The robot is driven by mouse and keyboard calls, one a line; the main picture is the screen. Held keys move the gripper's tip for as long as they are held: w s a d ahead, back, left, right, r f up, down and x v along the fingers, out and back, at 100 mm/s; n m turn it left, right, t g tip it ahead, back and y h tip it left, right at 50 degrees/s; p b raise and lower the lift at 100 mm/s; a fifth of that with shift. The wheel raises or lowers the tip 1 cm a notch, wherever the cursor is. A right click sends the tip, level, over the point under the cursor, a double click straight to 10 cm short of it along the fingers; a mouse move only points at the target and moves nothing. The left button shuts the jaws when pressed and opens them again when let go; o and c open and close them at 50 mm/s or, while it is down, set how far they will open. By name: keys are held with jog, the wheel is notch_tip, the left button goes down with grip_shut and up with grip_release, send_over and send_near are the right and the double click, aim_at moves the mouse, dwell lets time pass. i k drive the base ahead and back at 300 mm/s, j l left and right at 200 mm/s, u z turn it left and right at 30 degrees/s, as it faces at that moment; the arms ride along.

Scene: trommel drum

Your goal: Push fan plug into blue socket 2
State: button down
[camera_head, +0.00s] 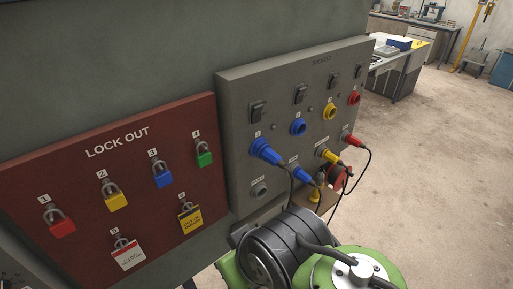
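Blue socket 2 (298,127) is an empty blue ring in the upper row of the grey panel (237,130). Two blue plugs with dark cables are in view. One blue plug (266,152) sits at the leftmost upper position, labelled 1. The other blue plug (302,174) sits in the lower row, below and close to socket 2. No readable label shows which one is the fan plug. My green and black arm fills the bottom middle, below the panel. My gripper cannot be made out; the arm may hide it.
Empty yellow (329,112) and red (354,97) sockets continue the upper row. Yellow (331,157) and red (352,140) plugs sit in the lower row, their cables hanging. A grey lower socket (259,190) is empty. A red lockout board (80,165) with padlocks is left. Open floor lies right.

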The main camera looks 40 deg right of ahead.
aim_at(265, 152)
jog(key=i+l+z, duration=0.1)
jog(key=z, duration=1.3)
